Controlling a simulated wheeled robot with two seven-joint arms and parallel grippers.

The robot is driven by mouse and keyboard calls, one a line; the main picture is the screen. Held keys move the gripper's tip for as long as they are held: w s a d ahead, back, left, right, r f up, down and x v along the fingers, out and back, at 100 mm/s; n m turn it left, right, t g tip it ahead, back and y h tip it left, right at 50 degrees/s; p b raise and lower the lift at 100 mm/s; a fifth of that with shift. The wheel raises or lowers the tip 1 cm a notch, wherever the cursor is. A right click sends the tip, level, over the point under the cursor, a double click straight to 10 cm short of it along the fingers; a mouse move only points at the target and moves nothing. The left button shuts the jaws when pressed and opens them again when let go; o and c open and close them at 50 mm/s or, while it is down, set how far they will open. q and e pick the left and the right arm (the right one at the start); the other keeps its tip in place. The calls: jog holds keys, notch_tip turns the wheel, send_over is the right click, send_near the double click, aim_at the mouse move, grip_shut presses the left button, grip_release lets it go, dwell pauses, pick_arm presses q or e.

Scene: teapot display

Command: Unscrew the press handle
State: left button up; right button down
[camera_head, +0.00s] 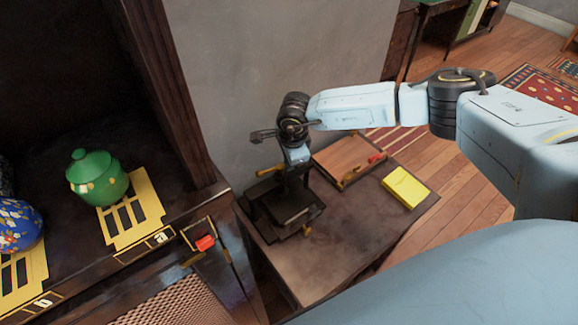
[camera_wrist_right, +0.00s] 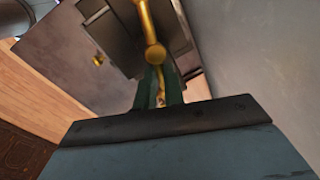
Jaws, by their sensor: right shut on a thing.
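The press (camera_head: 284,212) is a dark metal device standing on the small side table, at the middle of the head view. In the right wrist view its dark body (camera_wrist_right: 115,38) is at the top, and the golden press handle (camera_wrist_right: 148,28) runs down from the top edge to a rounded knob. My right gripper (camera_wrist_right: 161,88) has its green fingers shut on the handle by that knob. In the head view my right gripper (camera_head: 296,172) is directly over the press and hides most of the handle. My left gripper is not in view.
The side table (camera_head: 335,270) has bare room at its front. A wooden board (camera_head: 345,158) and a yellow pad (camera_head: 405,187) lie on it. The cabinet at left holds a green teapot (camera_head: 97,178) and a blue teapot (camera_head: 17,226). A grey wall (camera_head: 240,70) stands behind.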

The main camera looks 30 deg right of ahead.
jog(key=shift+w+d+r+n+b, duration=0.1)
jog(key=shift+w+n+b, duration=0.25)
jog(key=shift+n+b, duration=0.6)
jog(key=shift+n, duration=0.35)
jog(key=c, duration=1.5)
grip_release()
notch_tip(320, 180, up, 13)
jog(key=s, duration=0.2)
jog(key=shift+s+d+b, duration=0.15)
jog(key=shift+s+b, duration=0.15)
jog(key=shift+s, duration=0.05)
